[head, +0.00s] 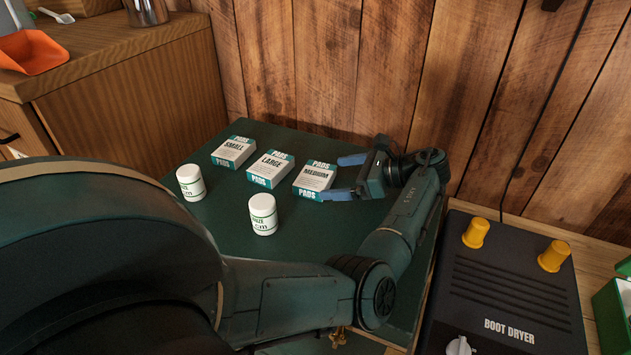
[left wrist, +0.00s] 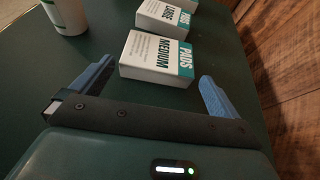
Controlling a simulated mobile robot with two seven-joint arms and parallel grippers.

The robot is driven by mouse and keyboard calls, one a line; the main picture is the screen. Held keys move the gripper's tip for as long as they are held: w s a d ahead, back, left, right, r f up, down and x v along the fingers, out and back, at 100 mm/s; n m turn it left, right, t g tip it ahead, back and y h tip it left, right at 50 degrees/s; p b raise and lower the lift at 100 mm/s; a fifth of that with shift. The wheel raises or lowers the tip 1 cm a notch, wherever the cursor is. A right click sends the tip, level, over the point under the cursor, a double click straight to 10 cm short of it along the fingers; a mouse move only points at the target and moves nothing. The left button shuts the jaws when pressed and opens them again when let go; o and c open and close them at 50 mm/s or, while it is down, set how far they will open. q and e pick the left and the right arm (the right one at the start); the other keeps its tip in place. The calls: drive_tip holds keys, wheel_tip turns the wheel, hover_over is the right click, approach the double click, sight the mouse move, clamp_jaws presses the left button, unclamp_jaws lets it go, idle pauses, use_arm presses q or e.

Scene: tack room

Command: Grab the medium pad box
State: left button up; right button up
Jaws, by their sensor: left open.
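The medium pad box (head: 314,177), white with teal ends, lies flat at the right of a row of pad boxes on the dark green surface (head: 225,208). My left gripper (head: 345,177) is open at the right side of this box, its two blue fingers pointing left, near the far and near ends. In the left wrist view, the medium box (left wrist: 157,58) lies just ahead, between the lines of the open fingers (left wrist: 156,88). The jaws look empty, with a small gap to the box. My right gripper is not in view.
The large pad box (head: 270,169) and small pad box (head: 233,152) lie to the left. Two white jars (head: 263,215) (head: 190,183) stand nearer. A wooden wall (head: 400,70) rises behind. A boot dryer (head: 505,285) sits at right.

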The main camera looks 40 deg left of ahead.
sight(328, 178)
use_arm(q)
drive_tip(key=b+x, duration=0.2)
drive_tip(key=x, duration=0.3)
drive_tip(key=shift+s+r, duration=0.1)
drive_tip(key=shift+d, duration=0.1)
drive_tip(key=c, duration=0.7)
